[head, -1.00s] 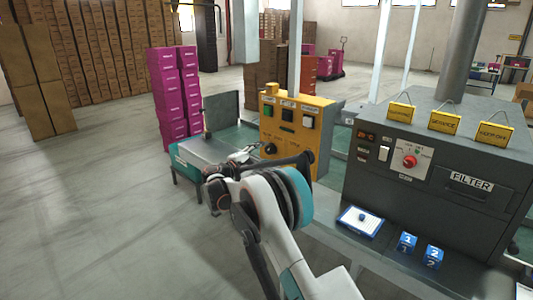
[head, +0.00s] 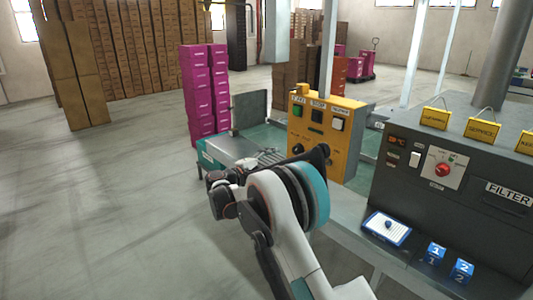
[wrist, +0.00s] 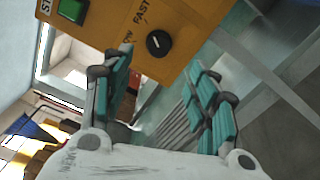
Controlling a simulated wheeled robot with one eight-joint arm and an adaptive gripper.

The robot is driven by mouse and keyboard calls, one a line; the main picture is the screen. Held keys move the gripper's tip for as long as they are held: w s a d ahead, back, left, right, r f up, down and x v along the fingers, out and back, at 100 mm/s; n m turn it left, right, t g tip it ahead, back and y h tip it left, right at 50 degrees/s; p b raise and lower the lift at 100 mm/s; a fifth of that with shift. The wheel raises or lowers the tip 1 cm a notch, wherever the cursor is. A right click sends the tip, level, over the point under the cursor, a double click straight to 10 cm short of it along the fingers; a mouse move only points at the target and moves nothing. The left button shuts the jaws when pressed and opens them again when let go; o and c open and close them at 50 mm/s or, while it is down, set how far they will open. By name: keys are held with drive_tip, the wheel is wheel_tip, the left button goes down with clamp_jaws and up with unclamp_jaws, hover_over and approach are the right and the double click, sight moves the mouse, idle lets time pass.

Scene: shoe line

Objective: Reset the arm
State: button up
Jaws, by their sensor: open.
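My gripper (wrist: 160,95) is open and empty in the wrist view, its two teal-padded fingers spread apart. Beyond them is the yellow control box (wrist: 195,22) with a black knob (wrist: 158,43) and a green button (wrist: 72,10). No contact between the fingers and the box shows. In the head view my bent arm reaches up in front of the yellow control box (head: 347,135), and my fingers cannot be made out clearly there.
A dark grey filter machine (head: 410,185) stands at the right. A blue-and-white board (head: 387,228) and blue numbered blocks (head: 436,253) lie on the ledge before it. Pink boxes (head: 200,95) are stacked behind the green conveyor (head: 225,150). The floor at left is clear.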

drive_tip(key=s+d+r+m+g+y, duration=0.15)
drive_tip(key=s+d+r, duration=0.25)
drive_tip(key=s, duration=0.4)
drive_tip(key=s+d+r+m+g+y, duration=0.1)
drive_tip(key=s+d+r+m+y, duration=0.15)
drive_tip(key=s+d+r, duration=0.35)
drive_tip(key=s+d+r+m+g+y, duration=0.1)
drive_tip(key=s+d+r+y, duration=0.15)
drive_tip(key=s, duration=0.65)
drive_tip(key=s+a+f+m+y, duration=0.1)
drive_tip(key=s+f+m+y, duration=0.2)
drive_tip(key=s, duration=1.2)
drive_tip(key=s+a+f+m+y, duration=0.2)
drive_tip(key=s+f+y, duration=0.3)
drive_tip(key=s, duration=1)
drive_tip(key=shift+s+a+f+m, duration=0.2)
drive_tip(key=shift+s+f+m, duration=0.05)
drive_tip(key=shift+m, duration=0.25)
